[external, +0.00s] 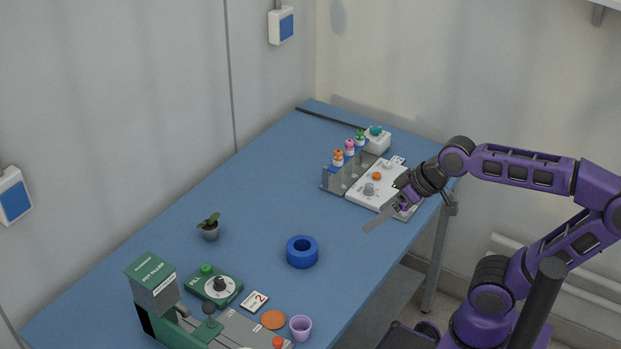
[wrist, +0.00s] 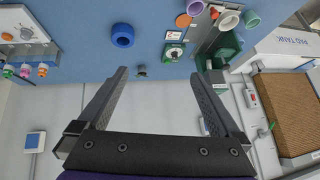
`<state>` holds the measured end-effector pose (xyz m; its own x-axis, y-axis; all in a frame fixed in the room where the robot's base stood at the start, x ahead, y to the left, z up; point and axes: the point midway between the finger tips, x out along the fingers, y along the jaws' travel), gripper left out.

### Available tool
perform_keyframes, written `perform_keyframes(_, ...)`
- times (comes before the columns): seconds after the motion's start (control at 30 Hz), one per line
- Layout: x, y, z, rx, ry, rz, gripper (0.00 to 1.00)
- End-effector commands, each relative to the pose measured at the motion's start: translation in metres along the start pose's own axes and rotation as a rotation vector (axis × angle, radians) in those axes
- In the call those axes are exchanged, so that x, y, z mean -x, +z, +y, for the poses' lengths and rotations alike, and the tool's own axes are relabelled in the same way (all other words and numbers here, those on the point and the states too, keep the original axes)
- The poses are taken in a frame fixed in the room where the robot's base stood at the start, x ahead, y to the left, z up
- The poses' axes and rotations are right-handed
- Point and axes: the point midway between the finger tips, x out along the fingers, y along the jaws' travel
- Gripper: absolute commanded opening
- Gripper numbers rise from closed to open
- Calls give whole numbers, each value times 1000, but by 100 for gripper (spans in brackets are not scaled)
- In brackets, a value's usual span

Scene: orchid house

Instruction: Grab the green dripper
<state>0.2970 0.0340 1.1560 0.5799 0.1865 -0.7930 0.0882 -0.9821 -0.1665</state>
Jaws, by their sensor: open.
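The green dripper (external: 360,138) is a small white bottle with a green top. It stands at the far end of a short row in a grey rack (external: 334,182), beyond a pink-topped bottle (external: 349,148) and an orange-topped bottle (external: 338,158). In the wrist view the green dripper (wrist: 8,72) shows at the far left edge, partly cut off. My gripper (external: 372,223) is open and empty, above the table's right side, in front of the white board and apart from the dripper. In the wrist view its two fingers (wrist: 157,77) are spread wide with nothing between them.
A white board with knobs (external: 378,187) lies beside the rack, and a white box with a teal top (external: 377,141) stands behind the green dripper. A blue ring (external: 302,252), plant pot (external: 210,230) and green pot filler (external: 153,284) are nearer.

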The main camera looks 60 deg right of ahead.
Motion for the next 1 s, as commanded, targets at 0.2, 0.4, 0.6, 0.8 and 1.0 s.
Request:
perform_keyframes(0.2,-1,48,33,12,171,-122,100)
perform_keyframes(0.4,-1,55,37,14,193,-140,98)
perform_keyframes(0.6,-1,54,37,14,191,-138,68)
perform_keyframes(0.8,-1,54,37,14,190,-137,68)
perform_keyframes(1.0,-4,45,38,33,157,-131,68)
